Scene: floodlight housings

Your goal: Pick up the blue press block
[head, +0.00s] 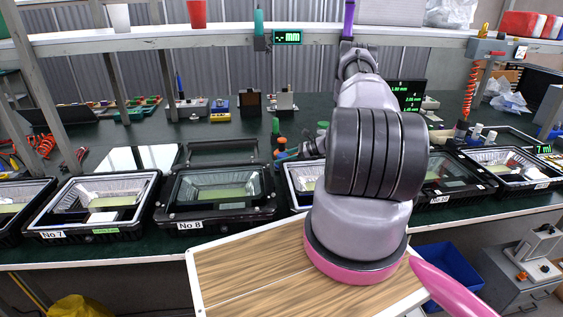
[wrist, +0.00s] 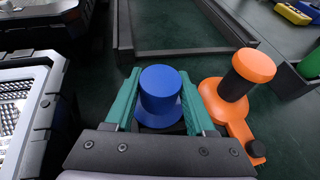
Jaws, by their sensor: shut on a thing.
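The blue press block (wrist: 160,92) shows in the wrist view as a round blue cylinder with a wider flange at its base. My gripper (wrist: 158,100) has its two green fingers on either side of the block and is shut on it. Whether the block still touches the dark green bench cannot be told.
An orange tool with a black grip (wrist: 242,78) stands close to the right finger. A dark frame (wrist: 185,50) lies just beyond. A floodlight housing (wrist: 25,110) is at the left. In the head view, several black housings, including No 8 (head: 220,208), line the bench's front.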

